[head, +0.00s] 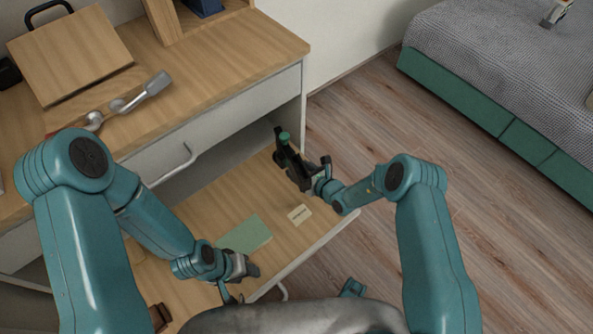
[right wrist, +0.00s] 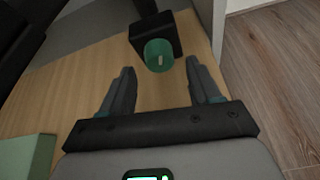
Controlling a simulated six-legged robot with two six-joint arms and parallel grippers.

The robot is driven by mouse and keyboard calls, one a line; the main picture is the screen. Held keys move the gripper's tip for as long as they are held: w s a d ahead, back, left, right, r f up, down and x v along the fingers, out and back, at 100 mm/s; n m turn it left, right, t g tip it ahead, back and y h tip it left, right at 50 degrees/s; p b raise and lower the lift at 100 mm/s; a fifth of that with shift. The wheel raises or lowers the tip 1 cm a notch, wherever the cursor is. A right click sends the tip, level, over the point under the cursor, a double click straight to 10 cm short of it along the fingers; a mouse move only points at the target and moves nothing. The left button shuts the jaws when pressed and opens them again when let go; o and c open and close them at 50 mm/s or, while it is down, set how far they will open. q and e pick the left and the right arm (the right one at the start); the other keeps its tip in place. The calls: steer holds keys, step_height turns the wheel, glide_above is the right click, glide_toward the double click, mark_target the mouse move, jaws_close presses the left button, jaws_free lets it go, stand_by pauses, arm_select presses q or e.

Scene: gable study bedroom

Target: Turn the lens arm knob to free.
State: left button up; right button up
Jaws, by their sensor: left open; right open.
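The green round knob (head: 285,136) sits on a dark block at the far right end of the open drawer. In the right wrist view the knob (right wrist: 159,55) has a short pale mark on its face and sits against the black block (right wrist: 151,31). My right gripper (right wrist: 163,82) is open, its two fingers apart on either side below the knob, with nothing between them. In the head view my right gripper (head: 305,167) overlaps the dark block. My left gripper (head: 248,269) is open and empty near the drawer's front edge.
The drawer (head: 200,207) holds a green notebook (head: 244,235) and a small pale card (head: 299,214). Above it, the desk (head: 215,72) carries a wooden case (head: 70,55) and a silver jointed object (head: 150,88). Wooden floor (head: 365,110) is clear towards the bed (head: 490,50).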

arm_select(q)
steer(key=shift+f, duration=0.5)
arm_select(e)
steer(key=shift+x, duration=1.1)
steer(key=shift+c, duration=0.3)
steer(key=c, duration=1)
steer(key=shift+a+r+n+h+p, duration=0.1)
steer(key=shift+r+n+h+p, duration=0.2)
steer(key=shift+n+p, duration=0.3)
steer(key=shift+f+n+t+h+p, duration=0.25)
steer(key=shift+n+t+h+p, duration=0.25)
steer(key=shift+n+t+p, duration=0.15)
arm_select(q)
step_height(320, 180, up, 3)
steer(key=shift+f, duration=0.1)
arm_select(e)
steer(key=o, duration=1.1)
steer(key=shift+c, duration=0.2)
